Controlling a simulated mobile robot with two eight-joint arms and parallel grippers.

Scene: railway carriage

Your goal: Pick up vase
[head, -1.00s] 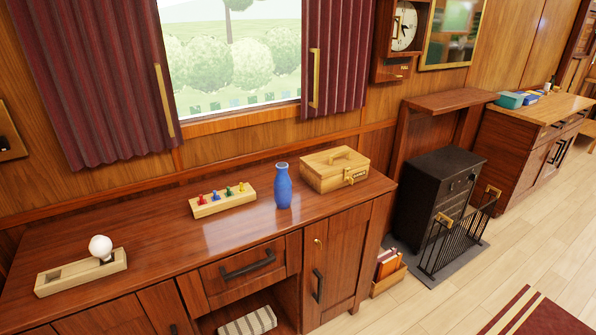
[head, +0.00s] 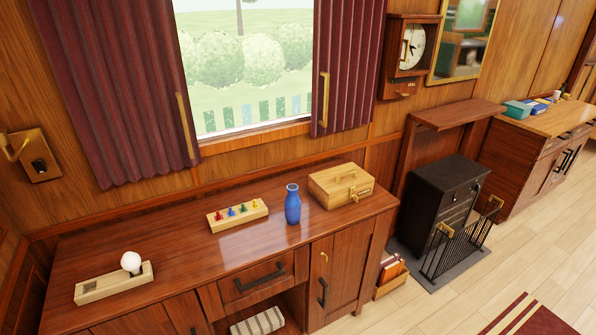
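A blue vase (head: 292,205) stands upright on the wooden sideboard (head: 190,240), near its right part. A wooden board with several coloured pegs (head: 238,214) lies to its left. A wooden box with a handle and a clasp (head: 341,186) stands to its right and slightly behind. Neither of my grippers shows in the head view.
A wooden base with a white bulb (head: 131,263) stands at the sideboard's left end. The sideboard top in front of the vase is clear. A black stove (head: 440,200) with a low railing (head: 458,245) stands right of the sideboard. Pale floor (head: 420,305) is open in front.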

